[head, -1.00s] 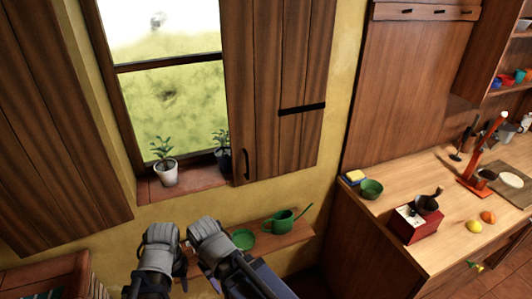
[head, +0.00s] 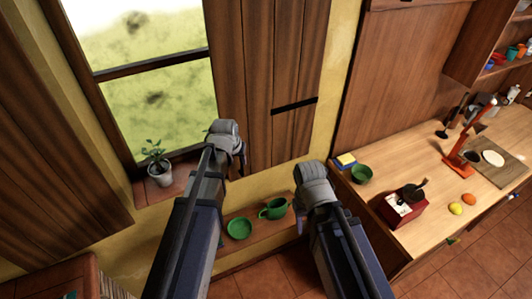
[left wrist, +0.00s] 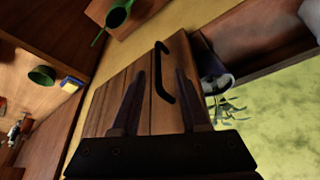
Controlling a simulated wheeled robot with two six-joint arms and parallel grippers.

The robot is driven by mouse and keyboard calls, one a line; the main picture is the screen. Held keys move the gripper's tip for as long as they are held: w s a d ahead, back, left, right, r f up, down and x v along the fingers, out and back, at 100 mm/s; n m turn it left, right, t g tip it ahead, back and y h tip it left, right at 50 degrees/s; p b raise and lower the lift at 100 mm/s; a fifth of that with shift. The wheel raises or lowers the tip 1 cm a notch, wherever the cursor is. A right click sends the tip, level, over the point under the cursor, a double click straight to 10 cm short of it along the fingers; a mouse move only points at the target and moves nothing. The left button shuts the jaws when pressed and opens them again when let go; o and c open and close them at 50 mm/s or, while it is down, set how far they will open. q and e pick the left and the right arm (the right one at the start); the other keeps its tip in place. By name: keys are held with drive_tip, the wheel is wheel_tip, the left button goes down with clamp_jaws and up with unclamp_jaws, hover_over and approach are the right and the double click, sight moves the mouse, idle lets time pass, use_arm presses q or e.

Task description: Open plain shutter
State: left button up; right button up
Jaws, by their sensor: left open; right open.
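A brown plank shutter (head: 268,80) with a black strap stands at the right side of the window. Its curved black handle (left wrist: 160,72) shows in the left wrist view, near the shutter's edge. My left gripper (head: 226,128) is in front of the shutter's lower left part and hides the handle in the head view. In the left wrist view its two fingers (left wrist: 160,80) are apart, with the handle between them in the picture; contact cannot be told. My right gripper (head: 312,172) is lower right of the shutter, away from it. Another plank shutter (head: 60,130) is at the left.
A potted plant (head: 160,172) stands on the sill. A green watering can (head: 273,209) and a green dish (head: 239,228) sit on a low shelf below the window.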

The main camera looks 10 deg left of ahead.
sight(241, 164)
use_arm(q)
drive_tip(key=shift+w+d+f+b, duration=0.2)
drive_tip(key=shift+w+b, duration=0.2)
drive_tip(key=shift+w, duration=0.1)
drive_tip(key=b+x, duration=0.6)
drive_tip(key=x, duration=0.1)
drive_tip(key=shift+w+b, duration=0.1)
drive_tip(key=shift+b, duration=0.2)
drive_tip(key=shift+c, duration=0.4)
clamp_jaws()
idle(0.7)
